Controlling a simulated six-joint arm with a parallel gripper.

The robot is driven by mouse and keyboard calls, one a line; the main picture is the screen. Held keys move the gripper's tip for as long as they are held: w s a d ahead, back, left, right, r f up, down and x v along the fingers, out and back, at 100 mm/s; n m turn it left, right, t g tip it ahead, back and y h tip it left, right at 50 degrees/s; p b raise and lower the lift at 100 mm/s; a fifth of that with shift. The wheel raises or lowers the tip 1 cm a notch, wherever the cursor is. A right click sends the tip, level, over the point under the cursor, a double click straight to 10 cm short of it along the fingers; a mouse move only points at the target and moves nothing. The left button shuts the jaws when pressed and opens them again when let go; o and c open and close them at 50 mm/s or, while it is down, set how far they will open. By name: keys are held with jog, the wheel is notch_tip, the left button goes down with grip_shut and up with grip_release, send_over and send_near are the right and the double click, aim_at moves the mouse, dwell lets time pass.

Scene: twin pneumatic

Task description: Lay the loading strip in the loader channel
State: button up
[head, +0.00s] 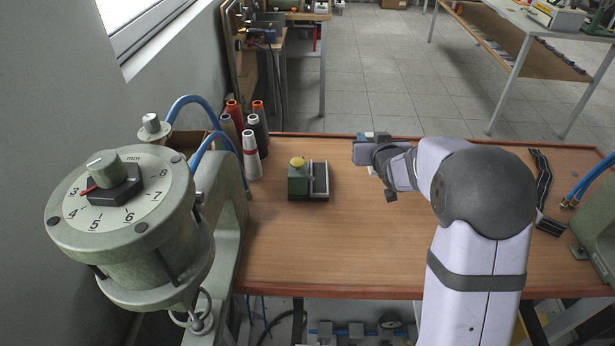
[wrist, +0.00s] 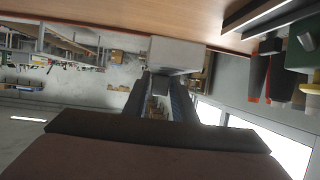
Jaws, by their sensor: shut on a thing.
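My gripper (head: 364,152) is level above the table, to the right of the loader. In the wrist view its two dark fingers (wrist: 166,92) are shut on a pale grey, block-like piece, which I take to be the loading strip (wrist: 176,52), seen end-on. Its full length is hidden. The loader is a small green block (head: 298,183) with a yellow knob (head: 297,162). The loader channel (head: 319,180), dark with pale rails, lies along its right side. The channel also shows at the upper right of the wrist view (wrist: 262,14). The strip is apart from the channel.
Thread cones (head: 251,155) stand behind and left of the loader. A large green dial machine (head: 120,215) fills the left. A wavy dark strip (head: 542,185) lies at the table's right, near blue hoses (head: 592,178). The wooden table (head: 330,250) is clear in front of the loader.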

jog(key=shift+r, duration=0.1)
notch_tip(320, 180, up, 2)
jog(key=shift+r+p, duration=0.1)
jog(key=shift+p, duration=1.05)
jog(key=shift+d+f+b, duration=0.3)
jog(key=s+d+r+m+h+b, duration=0.1)
jog(key=s+d+r+h+b, duration=0.15)
jog(key=d, duration=0.45)
jog(key=shift+y, duration=0.55)
jog(key=shift+s+a+f+p, duration=0.1)
jog(key=shift+s+f, duration=0.6)
jog(key=shift+f, duration=1.65)
jog(key=shift+s+a+f+p, duration=0.1)
jog(key=shift+s+f, duration=0.6)
jog(key=shift+f, duration=1.6)
jog(key=shift+s+a+f+p, duration=0.1)
jog(key=shift+s+f, duration=0.6)
jog(key=shift+f, duration=1.65)
jog(key=shift+f, duration=0.1)
